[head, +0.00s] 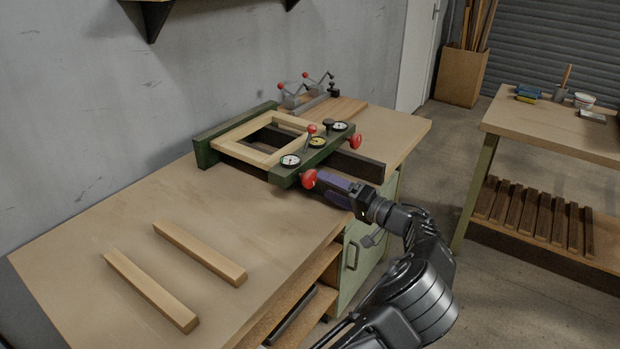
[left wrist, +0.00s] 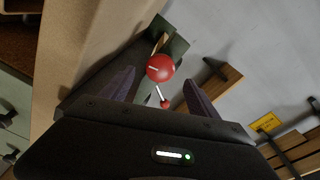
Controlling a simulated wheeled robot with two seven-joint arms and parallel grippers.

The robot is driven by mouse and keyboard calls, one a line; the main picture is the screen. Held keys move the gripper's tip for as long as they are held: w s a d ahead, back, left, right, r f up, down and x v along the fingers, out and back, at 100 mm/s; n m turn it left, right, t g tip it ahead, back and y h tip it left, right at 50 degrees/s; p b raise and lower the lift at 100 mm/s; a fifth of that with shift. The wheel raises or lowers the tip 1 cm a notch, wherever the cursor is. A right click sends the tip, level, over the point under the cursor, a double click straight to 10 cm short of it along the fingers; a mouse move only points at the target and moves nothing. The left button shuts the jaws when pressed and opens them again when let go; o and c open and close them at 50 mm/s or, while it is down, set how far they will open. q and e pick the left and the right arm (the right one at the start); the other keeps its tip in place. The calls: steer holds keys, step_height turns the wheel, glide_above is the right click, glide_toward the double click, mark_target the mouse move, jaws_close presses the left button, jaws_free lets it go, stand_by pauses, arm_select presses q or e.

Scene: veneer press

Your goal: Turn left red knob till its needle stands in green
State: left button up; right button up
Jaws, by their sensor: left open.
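The green clamp press (head: 285,179) lies on the workbench, with round dials on its front bar. The left red knob (head: 310,179) sticks out from the bar's near end. The left dial (head: 290,160) has a white face; its needle is too small to read. My left gripper (head: 322,185) is open at the left red knob. In the left wrist view the knob (left wrist: 160,68) shows between the purple fingers (left wrist: 158,82), with a gap to each side; I cannot tell how far it sits between them. My right gripper is not in view.
The right red knob (head: 355,141), middle dial (head: 318,142) and right dial (head: 340,126) are on the same bar. A red-balled lever (head: 312,129) rises from it. A light wooden frame (head: 240,152) lies in the press. Two wooden strips (head: 150,290) lie front left.

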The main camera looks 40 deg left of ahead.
mark_target(313, 180)
arm_select(q)
steer(key=a, duration=0.3)
steer(key=a+p, duration=0.1)
steer(key=a, duration=0.2)
steer(key=shift+w+a, duration=0.2)
steer(key=shift+a, duration=0.2)
steer(key=shift+c, duration=0.4)
steer(key=c, duration=1.3)
steer(key=shift+f+m, duration=0.1)
steer(key=shift+m, duration=0.3)
